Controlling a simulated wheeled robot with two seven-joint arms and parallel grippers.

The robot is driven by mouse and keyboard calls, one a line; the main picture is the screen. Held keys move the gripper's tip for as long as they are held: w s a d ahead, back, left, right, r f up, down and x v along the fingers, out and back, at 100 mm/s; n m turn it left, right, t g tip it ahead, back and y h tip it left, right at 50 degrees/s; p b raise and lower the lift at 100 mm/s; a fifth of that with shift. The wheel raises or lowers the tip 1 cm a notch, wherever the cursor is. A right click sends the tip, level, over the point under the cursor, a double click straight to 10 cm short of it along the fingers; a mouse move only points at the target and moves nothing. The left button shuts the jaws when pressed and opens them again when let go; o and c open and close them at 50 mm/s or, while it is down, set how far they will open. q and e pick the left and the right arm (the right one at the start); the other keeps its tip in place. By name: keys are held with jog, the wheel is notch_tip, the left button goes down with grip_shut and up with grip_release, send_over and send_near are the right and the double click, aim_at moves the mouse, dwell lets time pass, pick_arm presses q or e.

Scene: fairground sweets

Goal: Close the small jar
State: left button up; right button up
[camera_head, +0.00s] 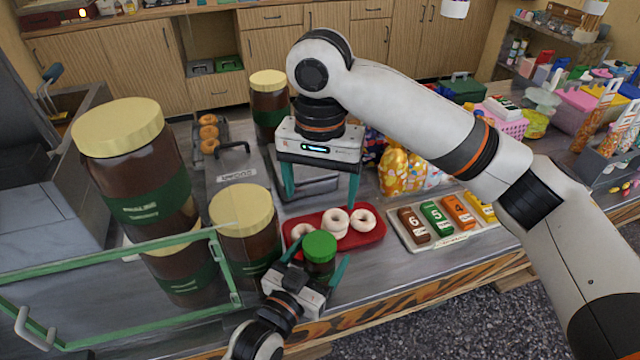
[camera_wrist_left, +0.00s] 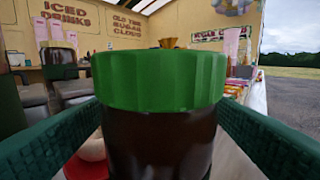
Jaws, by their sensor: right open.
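The small jar (camera_wrist_left: 160,145) is dark brown with a ribbed green lid (camera_head: 319,246) sitting level on its top; I cannot tell whether the lid is tight. The jar stands upright near the counter's front edge. My left gripper (camera_head: 322,252) is open, with one finger on each side of the jar. Its fingers also flank the jar in the left wrist view. My right gripper (camera_head: 320,200) is open and empty, pointing down above and behind the jar, over the doughnut tray. The jar's lower part is mostly hidden by my left gripper in the head view.
A red tray (camera_head: 372,237) with white ring doughnuts (camera_head: 336,221) lies just behind the jar. Large cream-lidded jars (camera_head: 246,240) stand close on the left, behind a green-framed glass panel (camera_head: 120,245). A rack of numbered coloured blocks (camera_head: 437,217) stands to the right.

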pick_arm(q)
jog(key=b+v, duration=0.1)
jog(key=v, duration=1.1)
dwell(0.5)
